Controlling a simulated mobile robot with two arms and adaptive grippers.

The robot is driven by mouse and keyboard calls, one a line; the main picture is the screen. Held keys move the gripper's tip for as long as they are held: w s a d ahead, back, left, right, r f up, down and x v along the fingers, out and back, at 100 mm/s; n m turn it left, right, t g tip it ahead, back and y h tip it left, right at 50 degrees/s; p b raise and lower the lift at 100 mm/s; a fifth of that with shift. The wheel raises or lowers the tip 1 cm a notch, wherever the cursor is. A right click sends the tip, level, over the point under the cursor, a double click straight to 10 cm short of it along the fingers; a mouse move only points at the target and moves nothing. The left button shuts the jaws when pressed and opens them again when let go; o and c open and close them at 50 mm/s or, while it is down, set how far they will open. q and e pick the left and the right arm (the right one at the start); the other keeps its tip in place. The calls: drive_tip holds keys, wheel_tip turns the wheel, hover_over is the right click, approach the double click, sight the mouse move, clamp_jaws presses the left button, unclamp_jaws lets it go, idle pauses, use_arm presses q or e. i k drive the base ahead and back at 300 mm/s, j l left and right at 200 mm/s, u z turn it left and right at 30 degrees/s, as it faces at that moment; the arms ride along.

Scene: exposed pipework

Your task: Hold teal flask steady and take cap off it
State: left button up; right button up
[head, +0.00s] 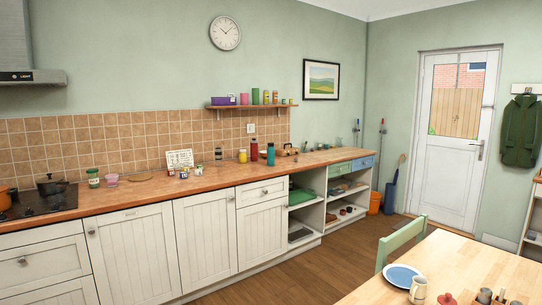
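A teal flask (271,154) stands upright on the wooden counter (215,178), near the right end of the tiled wall. Its top looks dark, but at this size I cannot tell the cap's edge from the body. A red flask (254,149) stands just to its left, and a light wooden object (287,150) lies to its right. Neither of my grippers shows in the head view.
A yellow container (242,155) and several jars stand left along the counter. A hob (38,200) with pots is at far left. A wooden table (450,268) with a blue plate (402,275) and a green chair (400,242) stand at front right. Wooden floor (325,262) lies open between.

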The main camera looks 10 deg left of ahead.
sight(270, 150)
drive_tip(key=i+j, duration=0.2)
drive_tip(key=j, duration=0.2)
drive_tip(key=i+j, duration=0.15)
drive_tip(key=j, duration=0.25)
drive_tip(key=i+j, duration=0.2)
drive_tip(key=j, duration=0.2)
drive_tip(key=i+j, duration=0.2)
drive_tip(key=j, duration=0.15)
drive_tip(key=i+j, duration=0.2)
drive_tip(key=j, duration=0.2)
drive_tip(key=i+j+u, duration=0.1)
drive_tip(key=j, duration=0.3)
drive_tip(key=i+j, duration=0.2)
drive_tip(key=i, duration=0.3)
drive_tip(key=i+j, duration=0.2)
drive_tip(key=i, duration=0.3)
drive_tip(key=i+j+u, duration=0.1)
drive_tip(key=i+j, duration=0.15)
drive_tip(key=i, duration=0.25)
